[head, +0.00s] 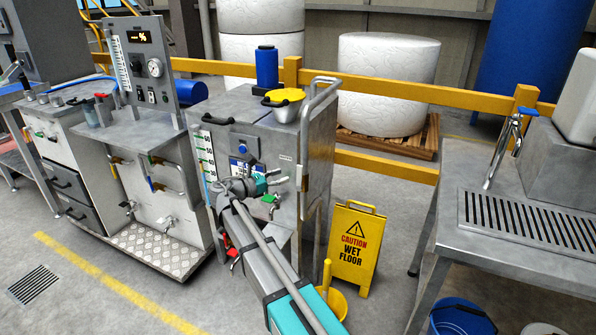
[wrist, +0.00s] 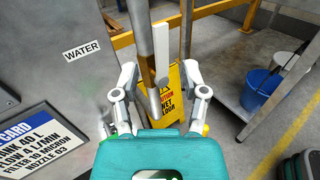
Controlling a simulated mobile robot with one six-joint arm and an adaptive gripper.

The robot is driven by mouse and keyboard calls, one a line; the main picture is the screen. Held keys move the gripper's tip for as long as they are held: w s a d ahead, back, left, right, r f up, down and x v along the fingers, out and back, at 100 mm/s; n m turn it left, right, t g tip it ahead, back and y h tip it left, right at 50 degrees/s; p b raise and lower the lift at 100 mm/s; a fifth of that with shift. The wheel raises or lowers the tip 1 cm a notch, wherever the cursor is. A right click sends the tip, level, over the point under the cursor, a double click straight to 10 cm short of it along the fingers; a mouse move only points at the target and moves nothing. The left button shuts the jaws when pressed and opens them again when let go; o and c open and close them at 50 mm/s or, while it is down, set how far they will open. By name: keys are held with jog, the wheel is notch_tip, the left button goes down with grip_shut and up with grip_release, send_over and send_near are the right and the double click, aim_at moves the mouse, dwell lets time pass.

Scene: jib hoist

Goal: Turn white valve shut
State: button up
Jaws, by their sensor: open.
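The white valve's lever (wrist: 172,28) shows in the wrist view beside a grey vertical pipe (wrist: 142,40), ahead of and between my fingers. My gripper (wrist: 160,78) is open, with one finger on each side of the pipe and lever, and I see no clear contact. In the head view my gripper (head: 270,183) is at the right part of the grey cabinet's front (head: 222,150). The white lever is too small and too crowded by the fingers to make out there.
A green lever (head: 269,198) and a red lever (head: 232,253) are close to my arm. A WATER label (wrist: 84,50) is on the cabinet left of the pipe. A yellow wet-floor sign (head: 356,245) stands to the right. A steel sink table (head: 500,235) is farther right.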

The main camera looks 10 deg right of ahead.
aim_at(299, 170)
jog(key=x, duration=0.7)
jog(key=shift+w+d, duration=0.1)
jog(key=shift+d, duration=0.05)
